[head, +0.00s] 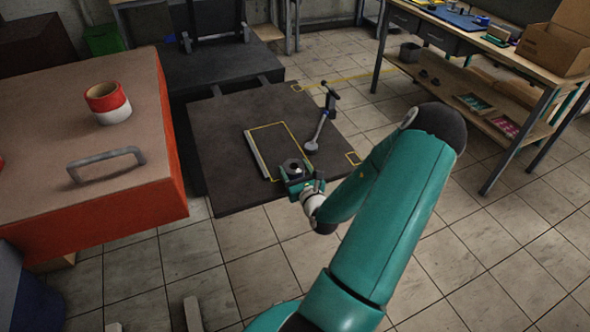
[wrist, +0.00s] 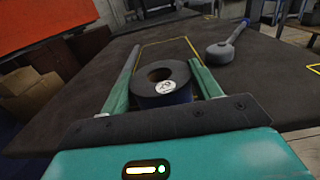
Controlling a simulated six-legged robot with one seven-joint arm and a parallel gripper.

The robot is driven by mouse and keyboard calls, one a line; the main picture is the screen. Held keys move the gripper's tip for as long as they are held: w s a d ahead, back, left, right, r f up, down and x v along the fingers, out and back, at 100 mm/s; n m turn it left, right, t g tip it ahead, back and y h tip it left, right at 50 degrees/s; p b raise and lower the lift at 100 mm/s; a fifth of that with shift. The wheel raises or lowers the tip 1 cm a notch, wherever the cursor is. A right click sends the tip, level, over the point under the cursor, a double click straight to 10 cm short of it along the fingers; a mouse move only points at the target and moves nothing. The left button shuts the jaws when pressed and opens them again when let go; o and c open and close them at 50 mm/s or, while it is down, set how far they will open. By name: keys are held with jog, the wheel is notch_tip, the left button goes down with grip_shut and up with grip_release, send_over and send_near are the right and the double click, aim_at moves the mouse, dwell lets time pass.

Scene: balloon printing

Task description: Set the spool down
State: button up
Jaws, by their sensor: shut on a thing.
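A dark spool (wrist: 163,80) with a round centre hole and a white label sits between the two green fingers of my gripper (wrist: 165,80) in the wrist view. The fingers are shut on its sides. In the head view my gripper (head: 297,178) holds the spool (head: 293,166) at the near end of a yellow-outlined rectangle (head: 296,140) on the dark tabletop (head: 225,150). I cannot tell whether the spool's underside touches the tabletop.
A mallet-like tool (head: 319,125) lies right of the outline, and a pale bar (head: 257,155) runs along its left edge. A red-sided bench (head: 110,190) with a red and white roll (head: 107,103) stands at left. A workbench (head: 470,45) stands at right.

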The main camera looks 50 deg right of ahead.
jog(key=o, duration=1)
jog(key=shift+f, duration=0.1)
